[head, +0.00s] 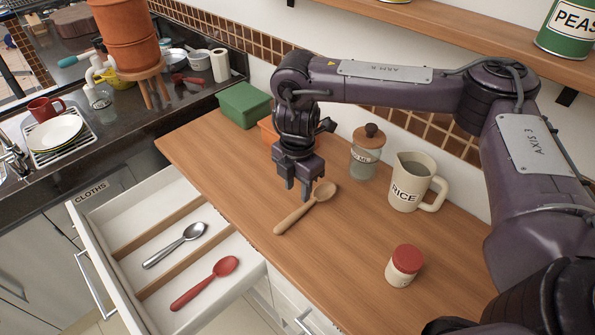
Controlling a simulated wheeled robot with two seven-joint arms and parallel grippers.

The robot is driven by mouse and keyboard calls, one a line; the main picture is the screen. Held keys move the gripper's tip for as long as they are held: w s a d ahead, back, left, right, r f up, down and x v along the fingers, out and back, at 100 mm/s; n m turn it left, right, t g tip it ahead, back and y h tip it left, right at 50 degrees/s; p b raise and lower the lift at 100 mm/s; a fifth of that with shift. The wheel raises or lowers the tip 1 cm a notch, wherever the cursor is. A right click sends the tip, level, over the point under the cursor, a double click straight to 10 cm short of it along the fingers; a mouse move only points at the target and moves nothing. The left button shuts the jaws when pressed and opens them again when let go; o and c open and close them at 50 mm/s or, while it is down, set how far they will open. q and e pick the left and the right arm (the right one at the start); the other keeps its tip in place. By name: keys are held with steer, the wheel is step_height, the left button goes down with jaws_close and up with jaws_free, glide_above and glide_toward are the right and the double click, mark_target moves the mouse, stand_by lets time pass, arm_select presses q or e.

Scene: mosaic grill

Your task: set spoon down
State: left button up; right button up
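A wooden spoon (293,217) appears to lie on the wooden counter, its bowl pointing to the back right and its handle to the front left. My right gripper (298,190) points down beside the spoon's neck, with a visible gap between its fingers. It looks open; whether a finger touches the spoon I cannot tell. A metal spoon (176,244) and a red spoon (205,282) lie in separate compartments of the open white drawer (250,268). My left gripper is out of view.
On the counter (330,275) stand a rice jug (408,183), a glass jar with a wooden lid (366,155), a red-lidded jar (403,265), a green box (244,105) and an orange box (268,131). The drawer's far compartment (140,213) is empty. The counter's front middle is clear.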

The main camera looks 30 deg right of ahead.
steer(key=shift+r, duration=1.75)
